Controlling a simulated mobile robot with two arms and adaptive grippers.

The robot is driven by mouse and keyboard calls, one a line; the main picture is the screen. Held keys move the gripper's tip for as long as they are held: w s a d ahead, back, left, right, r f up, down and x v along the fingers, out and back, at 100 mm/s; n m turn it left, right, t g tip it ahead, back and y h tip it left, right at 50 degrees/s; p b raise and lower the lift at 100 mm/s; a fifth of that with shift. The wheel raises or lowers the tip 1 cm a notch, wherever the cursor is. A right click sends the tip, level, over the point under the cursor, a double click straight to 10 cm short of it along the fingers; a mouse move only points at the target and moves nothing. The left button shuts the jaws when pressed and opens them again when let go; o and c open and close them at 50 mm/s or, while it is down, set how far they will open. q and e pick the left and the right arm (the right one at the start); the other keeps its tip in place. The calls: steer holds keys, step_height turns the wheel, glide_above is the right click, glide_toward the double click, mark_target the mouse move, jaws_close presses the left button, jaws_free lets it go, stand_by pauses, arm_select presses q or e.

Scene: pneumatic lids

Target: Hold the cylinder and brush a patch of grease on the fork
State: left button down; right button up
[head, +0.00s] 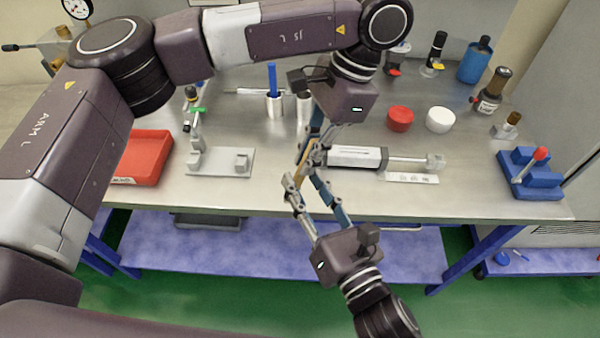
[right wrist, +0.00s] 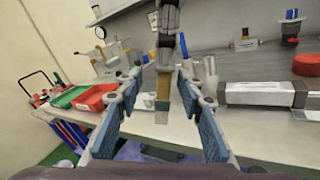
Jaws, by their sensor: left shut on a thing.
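The cylinder (head: 355,157) lies on the bench with a pale barrel and dark end cap. Its rod runs right to the grey fork (head: 435,162). The barrel also shows in the right wrist view (right wrist: 262,94). My left gripper (head: 308,150) points down just left of the barrel, shut on a tan, flat-handled brush (right wrist: 162,88), whose lower end looks grey. My right gripper (head: 308,188) reaches up from the bench's front edge. In the right wrist view its fingers (right wrist: 163,112) are wide apart, with the brush between them and no clear contact. No grease is distinguishable on the fork.
A red tin (head: 400,118) and a white tin (head: 439,119) stand behind the rod. Metal cups (head: 275,106) stand behind my left gripper. A grey fixture (head: 215,163) and red tray (head: 148,158) are left; a blue stand (head: 532,177) is right. The front bench strip is clear.

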steer(key=shift+x, duration=1.35)
jaws_close()
arm_select(q)
steer(key=c, duration=1.9)
jaws_free()
steer(key=shift+d, duration=0.15)
steer(key=shift+c, duration=0.2)
arm_select(e)
steer(key=shift+a+r, duration=0.15)
steer(key=shift+r, duration=0.05)
